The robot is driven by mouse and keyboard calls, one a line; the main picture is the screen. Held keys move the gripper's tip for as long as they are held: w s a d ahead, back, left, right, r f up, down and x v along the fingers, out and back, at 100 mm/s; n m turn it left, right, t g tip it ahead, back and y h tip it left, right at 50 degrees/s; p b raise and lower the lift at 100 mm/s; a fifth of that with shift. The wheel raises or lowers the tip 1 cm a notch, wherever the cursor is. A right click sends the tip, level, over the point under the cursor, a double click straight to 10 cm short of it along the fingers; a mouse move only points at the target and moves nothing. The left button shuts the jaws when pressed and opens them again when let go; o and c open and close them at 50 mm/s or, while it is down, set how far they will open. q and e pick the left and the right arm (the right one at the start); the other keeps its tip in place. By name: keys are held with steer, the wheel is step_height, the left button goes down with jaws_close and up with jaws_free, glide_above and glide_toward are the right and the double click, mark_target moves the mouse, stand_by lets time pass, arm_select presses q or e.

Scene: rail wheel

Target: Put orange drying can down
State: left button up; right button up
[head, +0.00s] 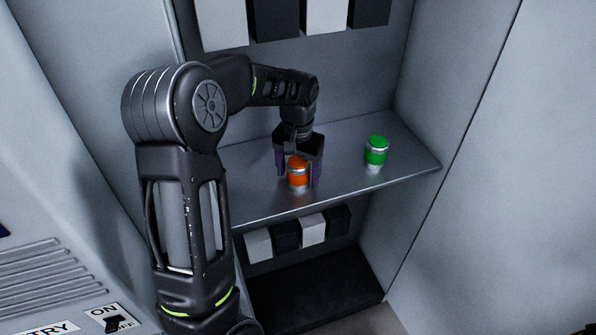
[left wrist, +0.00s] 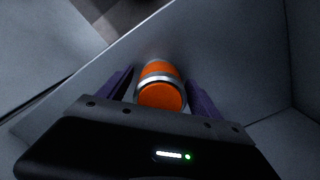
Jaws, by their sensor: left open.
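The orange drying can (head: 298,172) stands upright on the grey metal shelf (head: 350,190) in the head view, near its front edge. My left gripper (head: 299,178) points down over it, with one finger on either side. In the left wrist view the orange can (left wrist: 161,90) sits between the two purple fingers of the left gripper (left wrist: 160,88), with gaps seen beside it. The jaws are open. The can's base is partly hidden in the wrist view. My right gripper is in neither view.
A green can (head: 376,151) stands on the same shelf to the right, clear of the gripper. Black and white blocks (head: 285,236) show below the shelf and more hang above. A side wall (head: 440,100) bounds the shelf at right. A switch panel (head: 112,320) is at lower left.

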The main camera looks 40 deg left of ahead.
mark_target(298, 161)
arm_select(q)
steer(key=shift+r, duration=0.25)
steer(key=shift+w+r, duration=0.1)
steer(key=shift+r, duration=0.2)
step_height(298, 161, up, 11)
steer(key=shift+r+b, duration=0.15)
steer(key=shift+b, duration=0.7)
